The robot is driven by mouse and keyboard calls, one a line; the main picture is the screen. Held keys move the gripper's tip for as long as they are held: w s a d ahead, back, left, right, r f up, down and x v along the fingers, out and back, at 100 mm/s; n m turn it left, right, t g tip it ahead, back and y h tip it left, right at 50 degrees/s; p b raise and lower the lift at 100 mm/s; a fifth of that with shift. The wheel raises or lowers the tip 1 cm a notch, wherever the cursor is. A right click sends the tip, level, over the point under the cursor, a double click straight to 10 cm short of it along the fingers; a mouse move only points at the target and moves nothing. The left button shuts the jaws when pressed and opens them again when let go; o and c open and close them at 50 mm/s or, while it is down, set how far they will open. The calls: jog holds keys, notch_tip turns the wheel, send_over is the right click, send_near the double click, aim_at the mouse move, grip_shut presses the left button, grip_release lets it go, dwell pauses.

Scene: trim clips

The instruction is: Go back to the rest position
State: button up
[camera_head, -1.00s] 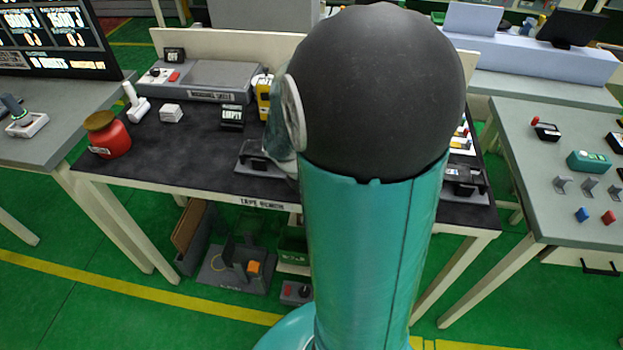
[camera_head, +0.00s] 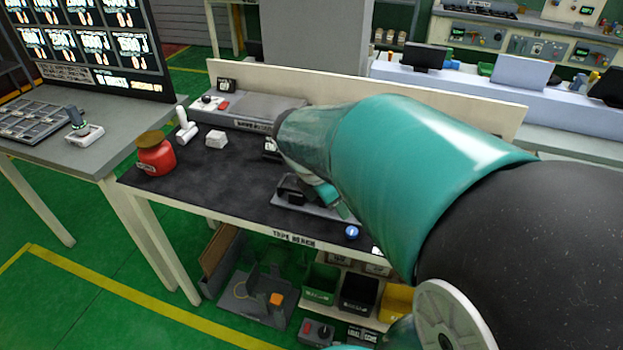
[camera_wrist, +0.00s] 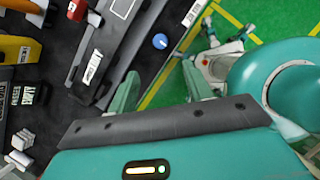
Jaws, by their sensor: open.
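My gripper (camera_wrist: 160,88) is open in the wrist view, its two teal fingers apart with nothing between them. The fingers are over the front edge of the dark-topped tape bench (camera_head: 185,190), beside a round blue knob (camera_wrist: 160,41) at that edge. The knob also shows in the head view (camera_head: 352,232). In the head view my arm reaches from the lower right across the bench and hides most of the gripper. Near it a black holder on a grey base (camera_head: 290,190) sits on the bench, partly covered by the arm.
A red jar (camera_head: 156,156), a white bottle (camera_head: 186,127) and a white block (camera_head: 216,139) stand on the bench's left. Green and black bins (camera_head: 320,283) sit on the shelf below. Another table (camera_head: 95,148) is at left.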

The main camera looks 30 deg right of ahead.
dwell(0.3)
jog(key=s+a+r+m+t+y, duration=0.2)
jog(key=a+r+m+t, duration=0.1)
jog(key=a+m, duration=0.5)
jog(key=s+a+r+m+t+y, duration=0.2)
jog(key=s+a+r+m+t, duration=0.1)
jog(key=a+m, duration=0.5)
jog(key=shift+s+a+r+m+y, duration=0.2)
jog(key=shift+a+r+m+y, duration=0.15)
jog(key=shift+a, duration=0.25)
jog(key=shift+f, duration=0.1)
